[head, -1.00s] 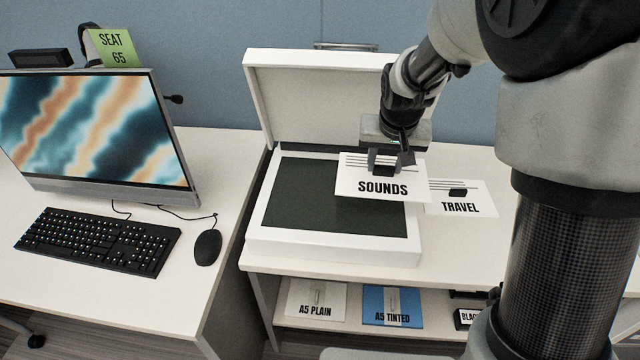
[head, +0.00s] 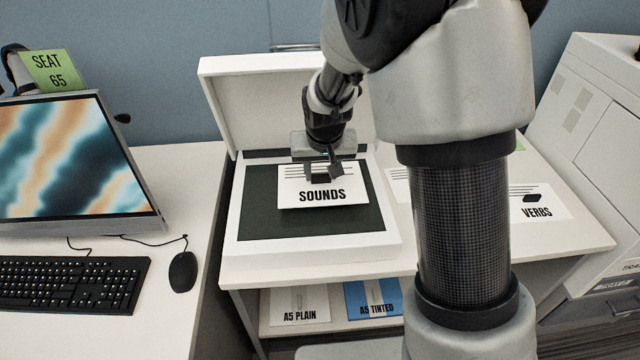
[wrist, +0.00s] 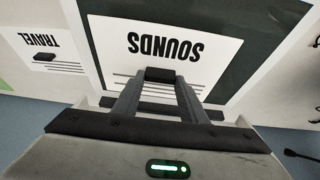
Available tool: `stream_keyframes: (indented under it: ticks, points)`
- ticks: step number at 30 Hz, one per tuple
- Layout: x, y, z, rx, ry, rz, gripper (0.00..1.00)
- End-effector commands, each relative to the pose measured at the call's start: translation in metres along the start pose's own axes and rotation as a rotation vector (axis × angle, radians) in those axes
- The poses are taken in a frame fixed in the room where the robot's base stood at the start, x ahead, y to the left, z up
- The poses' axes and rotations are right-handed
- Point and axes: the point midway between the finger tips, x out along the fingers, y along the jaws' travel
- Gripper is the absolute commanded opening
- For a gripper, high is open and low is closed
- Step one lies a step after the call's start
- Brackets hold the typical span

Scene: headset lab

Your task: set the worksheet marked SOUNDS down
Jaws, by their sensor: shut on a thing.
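The white worksheet marked SOUNDS (head: 341,195) is over the dark glass of the open scanner (head: 262,247). It also shows in the wrist view (wrist: 215,50), with a small black block at its lined edge. My gripper (head: 322,178) is shut on that block, and the sheet is in its hold. The sheet looks roughly level over the glass. Whether it touches the glass is hard to tell. The raised white lid (head: 228,95) stands behind my gripper.
The TRAVEL sheet (wrist: 40,50) lies beside the scanner, and a VERBS sheet (head: 540,208) lies farther right. A keyboard (head: 70,283) and mouse (head: 183,272) sit on the left desk. A5 PLAIN (head: 300,303) and A5 TINTED (head: 372,300) stacks are on the shelf below.

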Motion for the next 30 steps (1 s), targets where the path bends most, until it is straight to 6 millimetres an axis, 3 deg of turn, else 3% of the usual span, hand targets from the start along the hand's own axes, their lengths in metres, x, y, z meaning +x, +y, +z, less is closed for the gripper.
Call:
stream_keyframes:
  ticks: [7, 18, 19, 22, 30]
  points:
    - [0.031, 0.000, 0.014, 0.000, -0.003, 0.001, 0.16]
    - [0.036, 0.000, 0.015, 0.000, 0.000, 0.000, 0.16]
    - [0.035, 0.000, 0.015, 0.000, 0.000, 0.000, 0.40]
    - [0.034, 0.000, 0.015, 0.000, 0.000, 0.000, 0.57]
    - [0.034, 0.000, 0.014, 0.000, 0.000, 0.000, 0.57]
